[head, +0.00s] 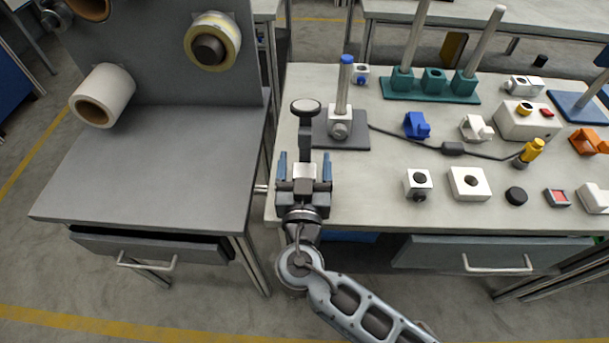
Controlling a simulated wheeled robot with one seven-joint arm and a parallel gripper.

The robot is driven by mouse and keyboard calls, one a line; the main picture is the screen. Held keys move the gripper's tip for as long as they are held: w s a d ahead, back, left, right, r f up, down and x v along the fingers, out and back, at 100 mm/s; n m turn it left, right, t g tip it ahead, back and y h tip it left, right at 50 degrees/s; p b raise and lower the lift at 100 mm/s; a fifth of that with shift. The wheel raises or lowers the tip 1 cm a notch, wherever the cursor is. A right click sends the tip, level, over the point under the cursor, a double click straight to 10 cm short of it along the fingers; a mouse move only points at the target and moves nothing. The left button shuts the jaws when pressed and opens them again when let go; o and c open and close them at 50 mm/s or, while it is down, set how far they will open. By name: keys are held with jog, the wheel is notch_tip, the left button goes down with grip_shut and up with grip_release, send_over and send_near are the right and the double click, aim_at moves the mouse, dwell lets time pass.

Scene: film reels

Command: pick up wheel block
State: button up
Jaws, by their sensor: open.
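My gripper (304,166) is open over the left end of the white table, its two blue fingers apart. A pale block (304,172) shows between the fingers, with a gap on each side. Beyond it a dark upright piece carries a round, pale-topped disc (305,106); I cannot tell if they are one piece. No part is labelled, so I cannot be sure which is the wheel block. A small white block with a dark round part (418,184) stands at the table's middle, well right of my gripper. My gripper hides part of what lies under it.
A dark base with a blue-tipped post (343,105) stands close to the right of my gripper. A black cable (408,137) crosses the white table (375,200). Several blocks and a green post stand (430,85) lie further right. A grey bench (160,170) is at left, across a gap.

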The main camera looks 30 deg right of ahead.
jog(key=c, duration=1.1)
jog(key=shift+r, duration=0.1)
jog(key=shift+c, duration=0.3)
